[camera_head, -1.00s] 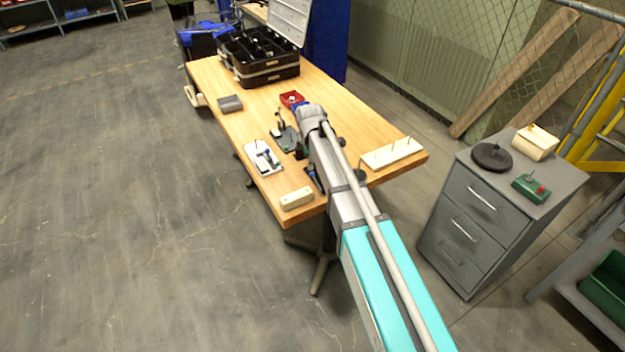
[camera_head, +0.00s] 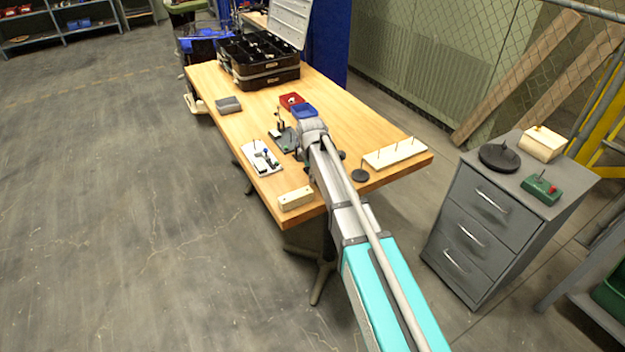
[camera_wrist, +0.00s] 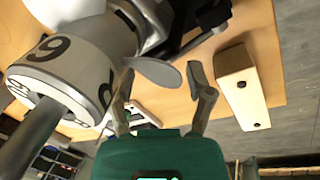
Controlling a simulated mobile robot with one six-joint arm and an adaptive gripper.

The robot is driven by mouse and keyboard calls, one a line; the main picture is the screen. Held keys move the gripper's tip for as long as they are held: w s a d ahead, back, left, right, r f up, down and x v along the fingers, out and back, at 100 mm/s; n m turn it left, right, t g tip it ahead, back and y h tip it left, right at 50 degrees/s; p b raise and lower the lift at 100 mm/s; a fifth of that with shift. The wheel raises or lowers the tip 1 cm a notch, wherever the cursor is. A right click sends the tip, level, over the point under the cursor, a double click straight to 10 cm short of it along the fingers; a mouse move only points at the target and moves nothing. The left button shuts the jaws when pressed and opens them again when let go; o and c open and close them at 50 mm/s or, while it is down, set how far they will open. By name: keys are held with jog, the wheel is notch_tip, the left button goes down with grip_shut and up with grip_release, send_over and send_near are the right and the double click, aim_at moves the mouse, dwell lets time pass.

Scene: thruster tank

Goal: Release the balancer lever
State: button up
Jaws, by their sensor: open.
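In the wrist view, a pale drum (camera_wrist: 65,62) with large dark numbers fills the upper left, with a dark grey rod (camera_wrist: 32,138) running down from it. A flat grey paddle-shaped lever (camera_wrist: 155,73) sticks out beside the drum; it looks like the balancer lever, though its root is partly hidden. My gripper (camera_wrist: 158,82) is open, one finger on each side of the paddle's tip. I cannot tell whether either finger touches it. In the head view my arm hides the gripper and the lever.
The wooden table (camera_head: 345,120) carries a black compartment case (camera_head: 262,62), red bin (camera_head: 291,100), blue bin (camera_head: 304,111), white pegged board (camera_head: 395,152) and cream block (camera_head: 296,198), also in the wrist view (camera_wrist: 243,88). A grey drawer cabinet (camera_head: 478,215) stands right; floor at left is clear.

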jog(key=shift+w+f+b, duration=0.1)
jog(key=shift+f+b, duration=0.4)
jog(key=shift+f, duration=0.25)
grip_shut()
